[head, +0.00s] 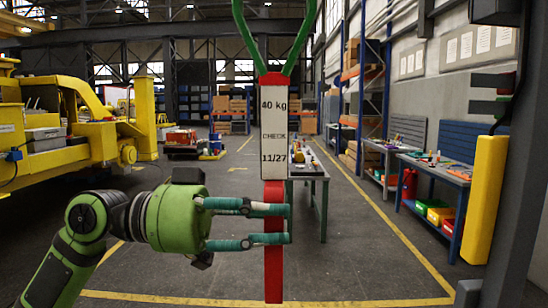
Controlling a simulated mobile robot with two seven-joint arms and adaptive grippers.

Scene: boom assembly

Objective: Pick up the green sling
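The green sling (245,33) shows at the top centre as two green legs that come down in a V. They meet at a red piece on top of a white tag marked "40 kg CHECK 11/27" (273,122). A red strip (274,275) hangs straight down below the tag. My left gripper (285,226) comes in from the left at the height of the strip's upper part. Its teal fingers are apart, one above the other, and cross in front of the strip. I cannot tell whether they touch it. My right gripper is not in view.
A yellow vehicle (70,105) stands at the left. A small table (318,172) stands behind the tag. Workbenches (430,170) with bins line the right wall, near a yellow-padded post (485,200). The floor between is mostly clear.

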